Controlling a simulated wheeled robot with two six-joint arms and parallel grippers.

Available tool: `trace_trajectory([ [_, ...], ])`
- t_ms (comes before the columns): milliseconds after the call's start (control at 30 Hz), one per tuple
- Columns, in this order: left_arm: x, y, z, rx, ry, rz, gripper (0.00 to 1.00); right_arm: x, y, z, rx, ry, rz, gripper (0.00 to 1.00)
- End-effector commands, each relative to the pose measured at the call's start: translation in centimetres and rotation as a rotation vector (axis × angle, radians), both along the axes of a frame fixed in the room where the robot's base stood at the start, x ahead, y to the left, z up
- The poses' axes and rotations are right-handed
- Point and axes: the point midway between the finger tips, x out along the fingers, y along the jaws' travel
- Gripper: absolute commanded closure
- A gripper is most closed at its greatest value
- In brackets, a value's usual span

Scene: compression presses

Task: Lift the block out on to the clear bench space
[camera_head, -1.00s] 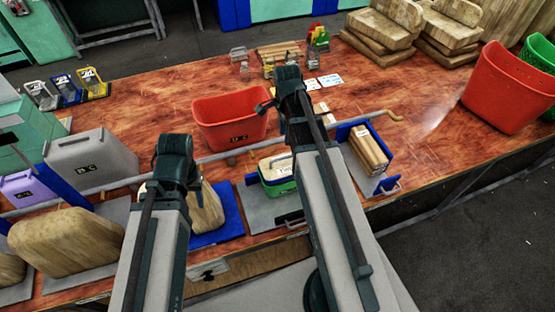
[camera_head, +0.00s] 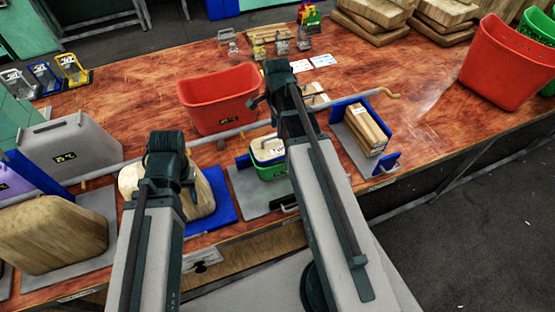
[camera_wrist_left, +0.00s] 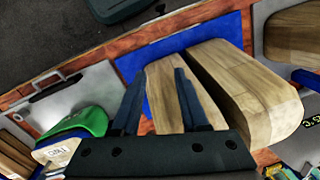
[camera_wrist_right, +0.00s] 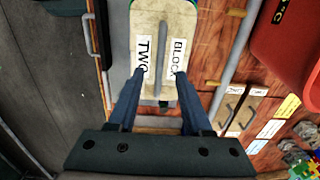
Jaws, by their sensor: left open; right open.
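A cream block labelled TWO (camera_head: 268,150) sits in a green-sided holder (camera_head: 270,172) on a grey base on the bench. In the right wrist view the block (camera_wrist_right: 146,28) carries the labels TWO and BLOCK, with a grey strip along its middle. My right gripper (camera_wrist_right: 160,75) is open, its fingers pointing at the block's labelled end; I cannot tell the height gap. In the left wrist view my left gripper (camera_wrist_left: 157,78) is open and empty before two wooden pieces (camera_wrist_left: 235,85) on a blue plate (camera_wrist_left: 200,40). My arms hide both gripper tips in the head view.
A wooden stack (camera_head: 365,128) sits between blue plates to the right. The bench (camera_head: 420,105) is clear right of the rod's end, before a large red bin (camera_head: 510,60).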

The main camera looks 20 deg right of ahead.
Motion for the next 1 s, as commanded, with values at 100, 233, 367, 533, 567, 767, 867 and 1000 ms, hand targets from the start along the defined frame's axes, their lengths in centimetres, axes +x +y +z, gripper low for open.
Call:
trace_trajectory([
  [100,0.0,0.0,0.0,0.000,0.000,-0.001,0.56,0.0,0.0,0.0,0.000,0.000,0.000,0.50],
  [233,0.0,0.0,-0.5,0.000,0.000,-0.001,0.56,0.0,0.0,-0.5,0.000,0.000,0.000,0.50],
  [367,0.0,0.0,-1.8,0.001,0.000,-0.004,0.56,0.0,-0.1,-1.8,0.000,0.000,0.000,0.50],
  [533,0.0,0.0,-4.0,0.001,0.001,-0.008,0.56,-0.1,-0.2,-4.0,0.000,0.000,0.000,0.50],
  [567,0.0,0.0,-4.4,0.001,0.001,-0.008,0.56,-0.1,-0.2,-4.4,0.000,0.000,0.000,0.50],
  [767,0.0,0.0,-5.3,0.001,0.000,-0.007,0.56,-0.1,-0.2,-5.3,0.000,0.000,0.000,0.50],
  [867,0.0,0.0,-5.1,0.001,0.000,-0.007,0.56,-0.1,-0.1,-5.1,0.000,0.000,0.000,0.50],
  [1000,0.0,0.0,-5.1,0.001,0.000,-0.006,0.56,-0.1,-0.1,-5.1,0.000,0.000,0.000,0.59],
])
